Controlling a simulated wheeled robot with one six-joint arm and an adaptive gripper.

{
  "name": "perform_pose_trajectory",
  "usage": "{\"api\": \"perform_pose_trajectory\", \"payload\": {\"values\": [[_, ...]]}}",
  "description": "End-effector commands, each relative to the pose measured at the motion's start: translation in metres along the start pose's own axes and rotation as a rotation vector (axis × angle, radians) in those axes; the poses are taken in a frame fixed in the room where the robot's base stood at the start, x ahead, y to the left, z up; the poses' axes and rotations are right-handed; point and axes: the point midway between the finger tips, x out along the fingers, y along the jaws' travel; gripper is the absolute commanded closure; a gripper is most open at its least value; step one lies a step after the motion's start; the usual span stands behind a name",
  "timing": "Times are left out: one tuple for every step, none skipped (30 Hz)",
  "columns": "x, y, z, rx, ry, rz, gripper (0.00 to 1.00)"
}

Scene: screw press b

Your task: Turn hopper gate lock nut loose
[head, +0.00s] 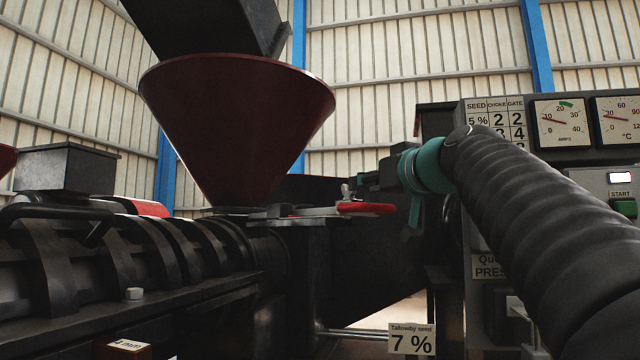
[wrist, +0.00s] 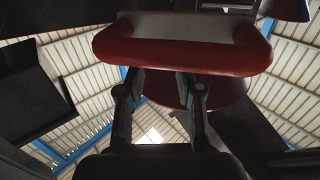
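The dark red hopper (head: 235,120) stands above the press. At its foot is a flat gate plate (head: 290,218) with a red handle (head: 368,208) at its right end. A small grey part just above the plate may be the lock nut or my fingertips; I cannot tell which. My gripper (head: 352,187) is just above and behind the red handle in the head view. In the wrist view the red handle (wrist: 180,52) crosses above my two fingers (wrist: 160,85). The fingers stand apart, with nothing seen between them. I cannot tell whether they touch the handle.
A ribbed black press barrel (head: 130,255) fills the lower left. A dark chute (head: 205,25) hangs over the hopper. A control panel (head: 560,150) with dials is at the right, behind my arm. A "7 %" sign (head: 411,340) is at the bottom.

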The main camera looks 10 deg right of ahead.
Motion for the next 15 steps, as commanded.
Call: {"api": "perform_pose_trajectory", "payload": {"values": [[0.011,-0.001,-0.002,0.002,-0.002,-0.005,0.65],[0.017,-0.002,-0.001,0.001,-0.003,-0.005,0.65],[0.024,-0.001,-0.002,0.001,-0.001,-0.004,0.65],[0.029,-0.002,-0.002,0.002,-0.001,-0.005,0.65],[0.034,-0.002,-0.002,0.002,-0.002,-0.005,0.65],[0.04,-0.002,-0.002,0.001,-0.001,-0.005,0.65],[0.044,-0.002,-0.002,0.0,-0.001,-0.005,0.65],[0.049,-0.002,-0.002,0.0,-0.001,-0.005,0.65],[0.053,-0.002,-0.001,0.001,-0.002,-0.005,0.65],[0.056,-0.002,-0.001,0.001,-0.002,-0.005,0.65],[0.059,-0.002,-0.001,0.0,-0.001,-0.005,0.65],[0.062,-0.002,-0.001,0.0,0.0,-0.004,0.65],[0.064,-0.002,-0.001,0.0,0.0,-0.004,0.65],[0.066,-0.002,-0.001,0.0,0.0,-0.004,0.65],[0.067,-0.002,-0.001,0.0,0.0,-0.004,0.65]]}}
